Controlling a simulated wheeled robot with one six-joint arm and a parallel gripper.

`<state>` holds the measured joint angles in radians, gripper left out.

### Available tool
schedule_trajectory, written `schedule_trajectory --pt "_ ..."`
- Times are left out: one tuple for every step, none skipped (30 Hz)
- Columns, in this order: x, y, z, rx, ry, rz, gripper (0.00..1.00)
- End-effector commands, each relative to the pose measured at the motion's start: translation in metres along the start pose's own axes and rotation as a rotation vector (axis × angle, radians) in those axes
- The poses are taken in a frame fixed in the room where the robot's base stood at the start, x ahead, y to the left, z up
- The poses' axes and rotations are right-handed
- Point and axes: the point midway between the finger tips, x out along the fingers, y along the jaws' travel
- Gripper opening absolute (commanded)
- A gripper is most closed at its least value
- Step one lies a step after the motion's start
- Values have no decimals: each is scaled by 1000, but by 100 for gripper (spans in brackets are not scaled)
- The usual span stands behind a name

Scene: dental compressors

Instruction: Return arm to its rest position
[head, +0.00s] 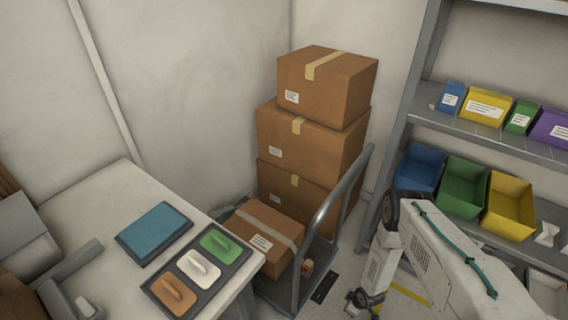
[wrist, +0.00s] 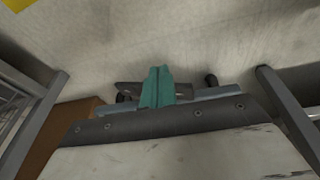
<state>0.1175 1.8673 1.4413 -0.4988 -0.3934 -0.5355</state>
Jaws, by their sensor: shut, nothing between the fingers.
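My gripper (wrist: 157,88) shows in the wrist view as two teal fingers pressed together with nothing between them. It points toward a pale, plain surface. In the head view my white arm comes in from the lower right, bends at a dark joint, and its forearm hangs down near the cart's right side. The fingers cannot be made out in the head view.
Shelves with bins (head: 463,186) are on the right, close to my arm. A table (head: 97,205) on the left holds a tray (head: 228,258) of coloured handled blocks and a blue pad (head: 154,230).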

Motion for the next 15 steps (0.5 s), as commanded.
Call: schedule_trajectory --pt "0 -4 5 15 -23 -13 0" --pt "0 -8 9 25 -40 -23 0" --pt "-1 -12 14 38 -61 -36 0" --pt "-2 -16 17 48 -77 -46 0" --pt "-3 -20 22 58 -93 -56 0" --pt "-4 -26 27 70 -116 -71 0" --pt "-6 -31 32 80 -134 -82 0" --pt "-8 -36 36 91 -152 -93 0" --pt "-12 -41 43 112 -185 -111 0" --pt "-17 -45 47 129 -212 -124 0" --pt "-23 -46 50 146 -238 -135 0" --pt "-32 -45 51 169 -272 -148 0" --pt "-39 -44 52 183 -294 -155 0" --pt "-46 -42 52 197 -313 -160 0" --pt "-54 -40 51 215 -337 -166 0"
